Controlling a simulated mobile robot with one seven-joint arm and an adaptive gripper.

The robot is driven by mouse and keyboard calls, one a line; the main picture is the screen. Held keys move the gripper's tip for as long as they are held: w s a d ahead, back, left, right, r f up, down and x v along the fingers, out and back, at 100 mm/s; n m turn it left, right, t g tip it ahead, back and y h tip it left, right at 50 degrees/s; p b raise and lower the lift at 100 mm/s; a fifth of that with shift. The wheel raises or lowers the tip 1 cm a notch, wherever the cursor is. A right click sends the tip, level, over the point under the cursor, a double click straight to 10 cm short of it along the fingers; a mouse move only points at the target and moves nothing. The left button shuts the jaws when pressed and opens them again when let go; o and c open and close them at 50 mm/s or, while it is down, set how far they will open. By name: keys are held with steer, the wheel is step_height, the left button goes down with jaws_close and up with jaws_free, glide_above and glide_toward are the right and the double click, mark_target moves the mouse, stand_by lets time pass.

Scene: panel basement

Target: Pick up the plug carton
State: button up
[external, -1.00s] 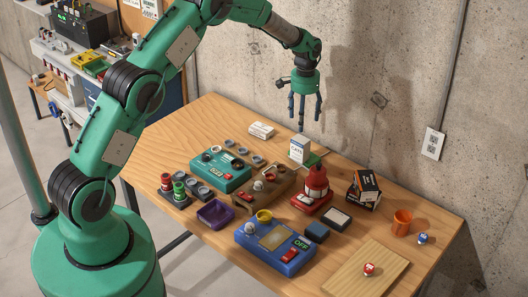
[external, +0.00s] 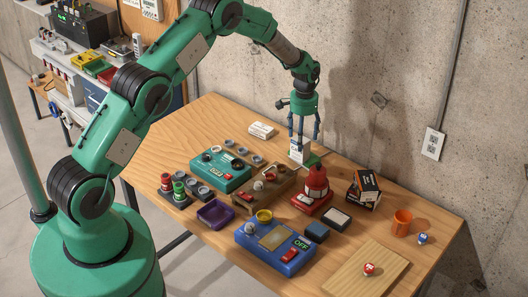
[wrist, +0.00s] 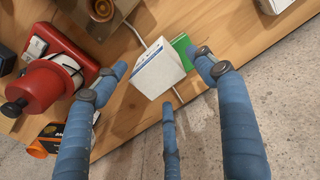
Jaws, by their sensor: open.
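A white carton (external: 295,155) stands upright near the back edge of the wooden table; its print is too small to read, so I cannot confirm that it is the plug carton. In the wrist view the white carton (wrist: 157,70) lies between my finger ends, with its top toward the camera. My gripper (external: 304,141) has several blue-grey fingers pointing down and hangs directly over the carton, partly covering it in the external view. In the wrist view my gripper (wrist: 163,78) is open, with its fingers spread around the carton and no clear contact.
A green flat piece (wrist: 183,47) lies right beside the carton. A red device (external: 316,184) stands close in front. Stacked dark boxes (external: 364,188) and an orange cup (external: 402,221) are farther right. Another white box (external: 262,130) lies to the left. The concrete wall (external: 350,120) is behind.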

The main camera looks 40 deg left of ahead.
steer(key=shift+f, duration=0.1)
steer(key=shift+s+f+p, duration=0.1)
steer(key=shift+f+p, duration=0.5)
steer(key=shift+f, duration=1.9)
steer(key=shift+c, duration=0.6)
steer(key=c, duration=1.5)
steer(key=shift+r, duration=0.1)
steer(key=shift+r+b, duration=0.3)
steer(key=shift+r, duration=0.7)
steer(key=shift+s+r, duration=0.3)
steer(key=shift+r, duration=0.4)
steer(key=s, duration=0.5)
steer(key=s+r+b, duration=0.1)
steer(key=s, duration=0.4)
steer(key=s+b, duration=0.1)
steer(key=s, duration=0.4)
steer(key=shift+s+r, duration=0.2)
